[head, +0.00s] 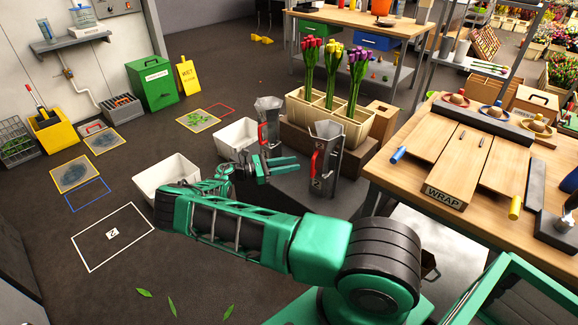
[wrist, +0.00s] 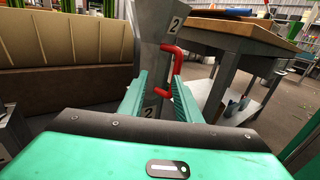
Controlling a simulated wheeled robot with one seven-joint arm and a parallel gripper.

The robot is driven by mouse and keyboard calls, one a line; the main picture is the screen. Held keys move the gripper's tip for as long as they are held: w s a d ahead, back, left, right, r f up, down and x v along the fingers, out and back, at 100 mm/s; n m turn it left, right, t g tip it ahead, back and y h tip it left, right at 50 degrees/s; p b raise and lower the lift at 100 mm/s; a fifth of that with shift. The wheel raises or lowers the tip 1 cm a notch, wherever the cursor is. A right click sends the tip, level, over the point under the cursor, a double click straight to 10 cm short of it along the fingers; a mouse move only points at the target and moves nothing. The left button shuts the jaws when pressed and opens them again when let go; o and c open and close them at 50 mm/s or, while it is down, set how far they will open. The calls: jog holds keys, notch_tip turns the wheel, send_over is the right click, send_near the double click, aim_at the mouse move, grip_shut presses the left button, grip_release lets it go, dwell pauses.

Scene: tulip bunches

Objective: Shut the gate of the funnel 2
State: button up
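I cannot tell how far the gate is open.
Another funnel (head: 268,122) with a red handle stands behind, to the left. A beige tulip box (head: 328,118) stands behind the funnels. The wooden wrap table (head: 445,160) is close on the right.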

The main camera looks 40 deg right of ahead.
jog(key=v, duration=1.1)
jog(key=shift+f, duration=0.15)
jog(key=shift+d, duration=0.1)
jog(key=shift+c, duration=0.7)
